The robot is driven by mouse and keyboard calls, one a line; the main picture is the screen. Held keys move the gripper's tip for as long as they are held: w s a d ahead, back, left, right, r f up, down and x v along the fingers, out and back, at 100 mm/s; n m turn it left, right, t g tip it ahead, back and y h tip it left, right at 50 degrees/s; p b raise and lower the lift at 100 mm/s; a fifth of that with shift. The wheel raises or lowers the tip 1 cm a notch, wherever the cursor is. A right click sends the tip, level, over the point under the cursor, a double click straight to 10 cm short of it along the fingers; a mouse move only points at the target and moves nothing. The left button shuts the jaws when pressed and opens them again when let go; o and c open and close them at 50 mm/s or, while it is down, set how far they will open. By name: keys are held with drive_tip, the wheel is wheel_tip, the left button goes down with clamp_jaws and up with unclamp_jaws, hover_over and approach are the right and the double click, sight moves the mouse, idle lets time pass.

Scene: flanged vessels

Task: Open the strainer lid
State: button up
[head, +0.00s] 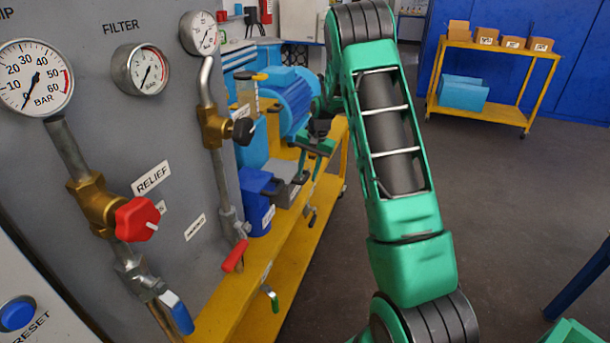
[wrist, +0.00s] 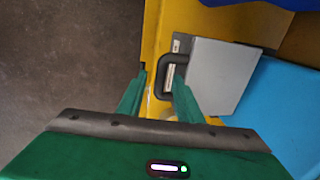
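The strainer lid appears as a flat grey square plate (wrist: 222,75) in the wrist view, with a dark U-shaped handle (wrist: 163,72) on its left edge. My gripper (wrist: 160,80) is open, with one green finger on each side of the handle's outer bar. The right finger reaches into or over the handle's loop; contact cannot be told. The lid looks closed and lies flat. In the head view my gripper (head: 309,168) points down at the grey lid (head: 268,169), whose handle is small and partly hidden.
Open floor (head: 520,200) lies right.

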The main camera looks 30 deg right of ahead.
drive_tip(key=shift+f, duration=0.25)
